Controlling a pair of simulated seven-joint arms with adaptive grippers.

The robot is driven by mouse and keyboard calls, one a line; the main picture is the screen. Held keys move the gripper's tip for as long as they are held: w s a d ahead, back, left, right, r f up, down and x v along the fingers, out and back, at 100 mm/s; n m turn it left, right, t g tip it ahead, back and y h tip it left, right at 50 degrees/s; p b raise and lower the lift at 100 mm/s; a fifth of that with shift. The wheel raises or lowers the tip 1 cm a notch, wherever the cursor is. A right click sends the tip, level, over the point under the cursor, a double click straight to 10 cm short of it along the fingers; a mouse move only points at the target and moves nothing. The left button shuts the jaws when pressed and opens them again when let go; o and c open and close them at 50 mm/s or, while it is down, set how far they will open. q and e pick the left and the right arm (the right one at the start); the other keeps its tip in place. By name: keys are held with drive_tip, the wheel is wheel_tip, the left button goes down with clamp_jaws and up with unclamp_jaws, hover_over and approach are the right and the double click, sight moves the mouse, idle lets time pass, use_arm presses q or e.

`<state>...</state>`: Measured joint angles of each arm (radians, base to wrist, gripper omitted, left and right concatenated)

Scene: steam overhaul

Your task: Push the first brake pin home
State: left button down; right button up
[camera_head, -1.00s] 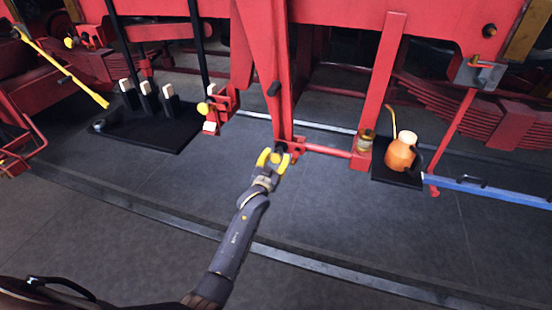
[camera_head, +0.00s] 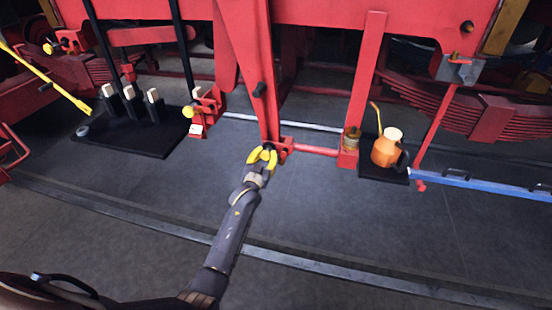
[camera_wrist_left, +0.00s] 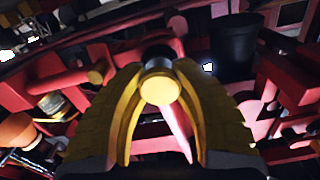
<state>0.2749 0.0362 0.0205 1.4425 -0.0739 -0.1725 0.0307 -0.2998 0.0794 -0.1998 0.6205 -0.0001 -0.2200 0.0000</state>
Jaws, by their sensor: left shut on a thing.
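The brake pin's round yellow head (camera_wrist_left: 160,88) shows in the left wrist view, with a dark collar behind it. My left gripper (camera_head: 262,155) has yellow fingers, which are shut on the pin and flank its head. They also show in the left wrist view. The gripper is at the red joint (camera_head: 286,148) at the foot of the red hanger (camera_head: 252,75). The fingers hide most of the pin in the head view. How deep it sits in the joint cannot be told. My right gripper is not in view.
Another yellow-headed pin (camera_head: 188,112) sits at a red bracket to the left. A black tray (camera_head: 130,145) with upright holders lies further left. An orange oil can (camera_head: 386,148) stands at the right, near a blue bar (camera_head: 480,186). The floor in front is clear.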

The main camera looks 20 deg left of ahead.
use_arm(q)
drive_tip(key=shift+w, duration=0.15)
drive_tip(key=c, duration=0.9)
unclamp_jaws()
drive_tip(key=shift+o, duration=0.2)
drive_tip(key=s, duration=1.2)
drive_tip(key=shift+d, duration=0.25)
